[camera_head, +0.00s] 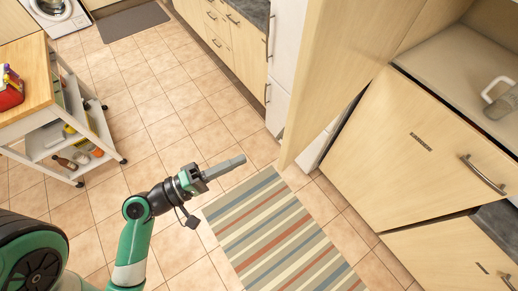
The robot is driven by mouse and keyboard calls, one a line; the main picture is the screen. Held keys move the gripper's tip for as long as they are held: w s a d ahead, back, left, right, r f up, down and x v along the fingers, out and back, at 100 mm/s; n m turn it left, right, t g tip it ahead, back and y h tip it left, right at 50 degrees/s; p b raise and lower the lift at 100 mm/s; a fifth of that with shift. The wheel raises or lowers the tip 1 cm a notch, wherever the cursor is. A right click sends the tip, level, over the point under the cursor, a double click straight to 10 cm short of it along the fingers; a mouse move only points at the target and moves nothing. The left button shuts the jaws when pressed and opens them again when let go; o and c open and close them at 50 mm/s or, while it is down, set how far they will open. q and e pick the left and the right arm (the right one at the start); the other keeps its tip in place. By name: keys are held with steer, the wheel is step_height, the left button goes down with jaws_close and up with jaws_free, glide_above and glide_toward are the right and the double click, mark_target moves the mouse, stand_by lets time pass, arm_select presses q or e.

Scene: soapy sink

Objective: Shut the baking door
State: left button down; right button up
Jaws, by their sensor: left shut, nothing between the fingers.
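My left gripper (240,160) reaches in from the lower left and is shut and empty, above the tiled floor near the striped rug. It is apart from the cabinets. A large light-wood panel (335,65) stands upright right of centre, with its lower end near the rug's far edge; it looks like a cabinet side or an open door, and I cannot tell which. No oven door is clearly identifiable. A light-wood front with a metal handle (484,174) is at the right. My right gripper is not in view.
A striped rug (280,235) lies on the floor. A wheeled trolley (20,45) with a red item (10,92) on top and bottles below stands at left. A washing machine (58,12) and grey mat (132,21) are at the back. The middle floor is clear.

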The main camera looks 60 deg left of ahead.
arm_select(q)
steer(key=w+d+f+n+y, duration=0.1)
steer(key=w+d+f, duration=0.1)
steer(key=w, duration=0.7)
steer(key=shift+w+d+y+b, duration=0.2)
steer(key=shift+d+y+b, duration=0.1)
steer(key=shift+d, duration=0.2)
steer(key=shift+d, duration=0.1)
